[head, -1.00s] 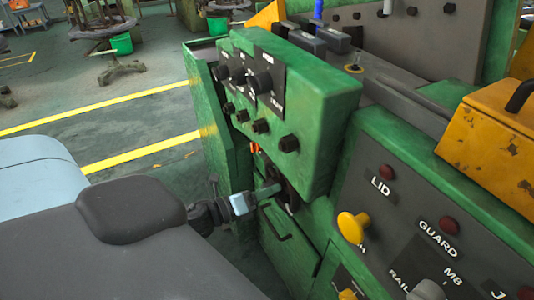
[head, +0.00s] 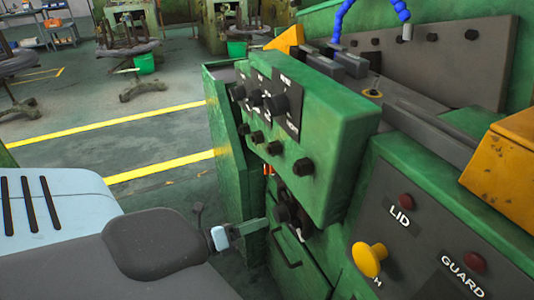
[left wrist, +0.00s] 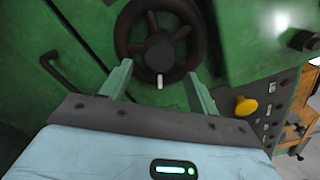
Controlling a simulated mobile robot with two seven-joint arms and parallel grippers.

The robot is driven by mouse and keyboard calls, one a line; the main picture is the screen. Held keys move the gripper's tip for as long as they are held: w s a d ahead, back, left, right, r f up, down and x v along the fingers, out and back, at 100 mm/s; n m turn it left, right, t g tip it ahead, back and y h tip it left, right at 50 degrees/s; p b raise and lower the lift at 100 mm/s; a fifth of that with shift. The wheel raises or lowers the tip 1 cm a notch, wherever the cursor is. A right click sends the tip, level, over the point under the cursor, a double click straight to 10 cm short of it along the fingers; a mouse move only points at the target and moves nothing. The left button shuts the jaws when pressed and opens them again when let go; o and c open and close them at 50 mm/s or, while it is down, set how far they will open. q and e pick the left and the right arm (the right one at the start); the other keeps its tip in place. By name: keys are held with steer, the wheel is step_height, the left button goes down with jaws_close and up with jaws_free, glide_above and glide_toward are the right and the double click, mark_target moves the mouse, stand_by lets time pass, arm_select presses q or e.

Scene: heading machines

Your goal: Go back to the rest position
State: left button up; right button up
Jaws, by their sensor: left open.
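My left gripper (head: 243,229) is at the lower middle of the head view, coming in from the left. In the left wrist view its two pale green fingers (left wrist: 160,86) stand wide apart with nothing between them. Beyond them is a dark handwheel (left wrist: 152,50) with a light handle pin, on the green machine front. The handwheel also shows in the head view (head: 285,210), partly hidden under the control box. The fingertips look apart from the wheel. My right gripper is in no view.
A green control box (head: 325,150) with black knobs overhangs the wheel. A panel with a yellow knob (head: 368,258) and red lamps lies at the right. A drawer handle (head: 285,250) is below the wheel. Open floor with yellow lines (head: 160,168) lies to the left.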

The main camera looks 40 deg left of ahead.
arm_select(q)
steer(key=shift+s+a, duration=0.15)
steer(key=shift+s, duration=0.25)
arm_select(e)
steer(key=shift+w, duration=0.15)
arm_select(q)
steer(key=s+d+f+n+g+y+p, duration=0.1)
steer(key=s+d+f+n+g+p, duration=0.1)
steer(key=s+d+f+n, duration=0.2)
steer(key=s+d+f+n+g+y+p, duration=0.1)
steer(key=s+d+f+n+g+p, duration=0.1)
steer(key=s+d+n, duration=0.4)
steer(key=s+d+f+n+g+y+p, duration=0.2)
steer(key=s+d+f+n+g, duration=0.2)
steer(key=s+n, duration=0.7)
step_height(320, 180, down, 3)
steer(key=d+n, duration=0.2)
steer(key=n, duration=0.5)
steer(key=shift+s+p, duration=0.25)
steer(key=shift+p, duration=0.15)
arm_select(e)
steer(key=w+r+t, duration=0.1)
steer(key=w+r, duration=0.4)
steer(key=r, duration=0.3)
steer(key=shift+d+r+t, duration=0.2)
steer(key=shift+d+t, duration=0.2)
arm_select(q)
steer(key=shift+a, duration=0.1)
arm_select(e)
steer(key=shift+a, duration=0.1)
